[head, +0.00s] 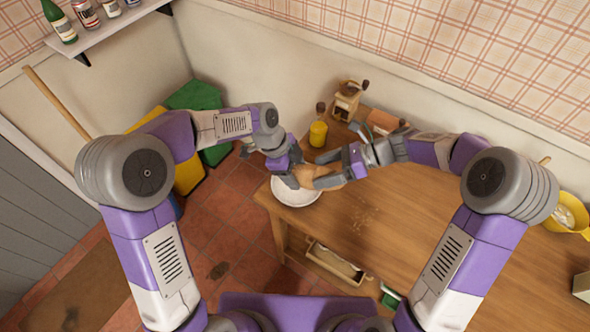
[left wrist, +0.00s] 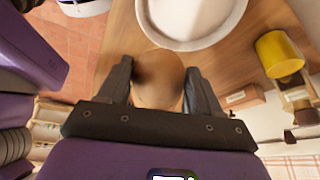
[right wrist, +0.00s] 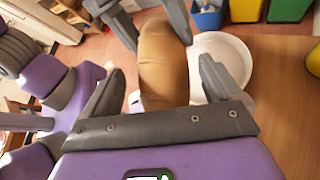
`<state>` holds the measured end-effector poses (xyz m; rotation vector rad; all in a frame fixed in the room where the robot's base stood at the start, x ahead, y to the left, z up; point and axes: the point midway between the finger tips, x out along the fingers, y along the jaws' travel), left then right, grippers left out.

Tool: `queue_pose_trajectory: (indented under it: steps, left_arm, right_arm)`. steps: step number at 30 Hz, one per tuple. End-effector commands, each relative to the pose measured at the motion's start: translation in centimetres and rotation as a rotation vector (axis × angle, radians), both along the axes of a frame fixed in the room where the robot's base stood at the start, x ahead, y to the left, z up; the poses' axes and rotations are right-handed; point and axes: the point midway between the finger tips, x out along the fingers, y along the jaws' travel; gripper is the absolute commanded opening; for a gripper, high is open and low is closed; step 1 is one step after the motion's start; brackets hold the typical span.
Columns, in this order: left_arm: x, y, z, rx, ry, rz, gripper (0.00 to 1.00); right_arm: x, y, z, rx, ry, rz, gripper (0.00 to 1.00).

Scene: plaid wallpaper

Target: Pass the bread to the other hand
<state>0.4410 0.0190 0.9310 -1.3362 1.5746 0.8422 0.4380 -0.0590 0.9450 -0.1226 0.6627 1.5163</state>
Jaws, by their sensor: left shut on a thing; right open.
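The bread (head: 325,181) is a tan loaf held in the air above the table, near a white plate (head: 291,194). My left gripper (head: 291,174) is shut on one end of the bread; in the left wrist view the bread (left wrist: 157,80) sits between its two fingers. My right gripper (head: 329,170) is open, with its fingers on either side of the other end. In the right wrist view the bread (right wrist: 163,65) lies between the spread right fingers, with a gap showing at the right finger. The left fingers show at its far end there.
The wooden table (head: 430,215) carries a yellow cup (head: 318,134) and a coffee grinder (head: 346,104) at the back, and a yellow bowl (head: 566,214) at the right. Coloured bins (head: 205,97) stand on the floor at the left. The table's middle is mostly clear.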

Motion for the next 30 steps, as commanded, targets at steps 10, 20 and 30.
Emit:
queue_pose_trajectory:
  steps: [10,20,30]
  left_arm:
    - [0.0,0.0,0.0,-0.001,0.0,0.0,0.22]
    - [0.0,0.0,0.0,-0.001,0.0,0.0,0.22]
    - [0.0,0.0,0.2,-0.001,-0.001,0.0,0.22]
  right_arm:
    - [0.7,-6.5,3.4,-0.003,-0.001,-0.004,0.92]
    - [0.8,-9.2,5.0,-0.002,0.0,0.0,0.92]
    - [0.8,-9.2,5.1,-0.002,0.0,0.001,0.92]
